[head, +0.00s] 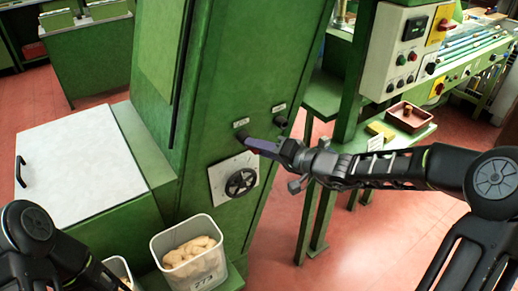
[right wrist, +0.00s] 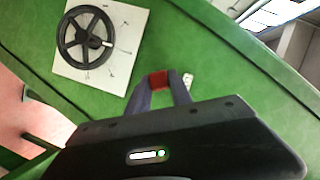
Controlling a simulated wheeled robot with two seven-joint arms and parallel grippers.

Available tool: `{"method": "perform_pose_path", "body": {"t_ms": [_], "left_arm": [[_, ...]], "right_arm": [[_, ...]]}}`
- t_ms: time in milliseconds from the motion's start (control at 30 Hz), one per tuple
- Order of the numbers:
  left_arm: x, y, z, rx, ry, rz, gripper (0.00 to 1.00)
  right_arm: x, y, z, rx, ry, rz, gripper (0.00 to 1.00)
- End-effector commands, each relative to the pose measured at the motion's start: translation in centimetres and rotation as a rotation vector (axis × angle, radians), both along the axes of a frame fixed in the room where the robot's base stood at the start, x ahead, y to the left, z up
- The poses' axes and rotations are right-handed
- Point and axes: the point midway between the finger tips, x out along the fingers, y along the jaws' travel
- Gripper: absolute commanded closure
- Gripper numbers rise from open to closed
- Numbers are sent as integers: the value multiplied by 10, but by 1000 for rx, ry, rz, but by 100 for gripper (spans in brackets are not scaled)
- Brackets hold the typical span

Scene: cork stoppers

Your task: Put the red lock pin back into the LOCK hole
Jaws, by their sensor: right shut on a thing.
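My right gripper (head: 252,145) reaches in from the right to the green machine's front panel (head: 215,95). Its purple-grey fingers are shut on the red lock pin (right wrist: 160,80), which shows between the fingertips in the right wrist view, close to the panel. In the head view the fingers hide most of the pin. A dark round fitting (head: 242,134) under a small label (head: 241,123) is just above the fingertips. A second dark fitting (head: 281,121) with a label (head: 279,107) is to the right. I cannot read the labels or tell whether the pin is in a hole.
A black handwheel (head: 240,183) on a white plate (head: 216,188) is below the fingertips; it also shows in the right wrist view (right wrist: 85,40). A bin of corks (head: 158,246) stands below. A white-topped box (head: 75,165) is at left. My left arm (head: 35,235) is lower left.

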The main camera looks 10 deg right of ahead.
Motion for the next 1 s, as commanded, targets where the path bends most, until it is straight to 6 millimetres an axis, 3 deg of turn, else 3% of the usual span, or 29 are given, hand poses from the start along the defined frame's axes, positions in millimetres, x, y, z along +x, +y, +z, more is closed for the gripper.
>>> {"method": "perform_pose_path", "body": {"t_ms": [467, 500, 800, 1000], "left_arm": [[0, 0, -5, 0, 0, 0, 66], [0, 0, -4, 0, 0, 0, 66], [0, 0, -4, 0, 0, 0, 66], [0, 0, -4, 0, 0, 0, 66]], "right_arm": [[7, 3, 0, 1, -1, 0, 100], [7, 3, 0, 0, 0, 0, 72], [6, 3, 0, 0, 0, 0, 49], [6, 3, 0, 0, 0, 0, 49]]}}
